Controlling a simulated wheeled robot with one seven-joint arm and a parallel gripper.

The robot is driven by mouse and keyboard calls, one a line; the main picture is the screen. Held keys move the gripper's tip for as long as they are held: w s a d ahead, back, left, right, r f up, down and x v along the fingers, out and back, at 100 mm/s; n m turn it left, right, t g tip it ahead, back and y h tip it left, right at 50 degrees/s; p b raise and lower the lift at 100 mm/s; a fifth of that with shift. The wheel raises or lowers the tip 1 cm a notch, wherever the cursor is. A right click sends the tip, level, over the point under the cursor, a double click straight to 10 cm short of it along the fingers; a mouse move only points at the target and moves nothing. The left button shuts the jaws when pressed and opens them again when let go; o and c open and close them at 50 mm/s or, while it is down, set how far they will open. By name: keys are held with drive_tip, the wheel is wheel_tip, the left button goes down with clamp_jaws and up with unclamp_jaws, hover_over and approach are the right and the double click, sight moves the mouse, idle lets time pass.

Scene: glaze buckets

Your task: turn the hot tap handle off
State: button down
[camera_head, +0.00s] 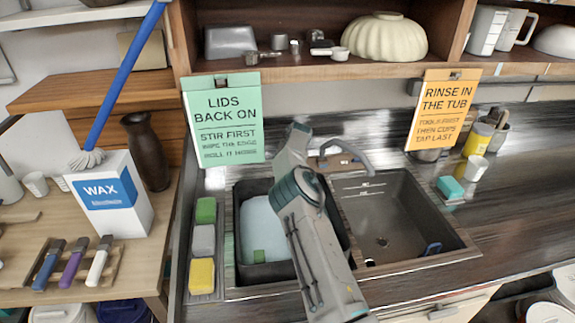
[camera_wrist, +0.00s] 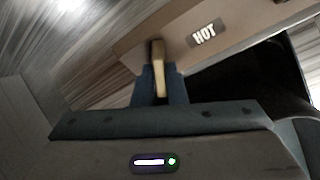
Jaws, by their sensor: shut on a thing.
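The hot tap handle (camera_wrist: 157,52) is a small pale brass lever in the wrist view. It stands beside a white HOT label (camera_wrist: 204,35) on a brown tap base. My gripper (camera_wrist: 160,76) has its two blue-grey fingers on either side of the lever and is shut on it. In the head view the tap's grey curved spout (camera_head: 352,150) rises from the brown base (camera_head: 336,163) behind the sink. My arm covers the hot side of the tap there, so the handle and fingertips are hidden.
The right sink basin (camera_head: 395,215) is empty except for a small dark blue item. A dark tub with pale blue contents (camera_head: 265,220) sits left of my arm. Sponges (camera_head: 203,240) line the left edge. Two sign cards (camera_head: 223,120) hang from the shelf behind.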

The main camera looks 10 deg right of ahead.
drive_tip(key=m, duration=0.4)
drive_tip(key=shift+s+d+t+y, duration=0.1)
drive_tip(key=shift+t+y, duration=0.2)
drive_tip(key=shift+y, duration=0.1)
drive_tip(key=shift+m+t, duration=0.4)
drive_tip(key=shift+m, duration=1.7)
drive_tip(key=shift+f, duration=0.1)
drive_tip(key=c, duration=1.5)
unclamp_jaws()
drive_tip(key=shift+o, duration=0.2)
drive_tip(key=shift+s, duration=0.1)
drive_tip(key=b+v, duration=0.3)
drive_tip(key=v, duration=1)
drive_tip(key=shift+s+d+r, duration=0.25)
drive_tip(key=shift+d, duration=0.1)
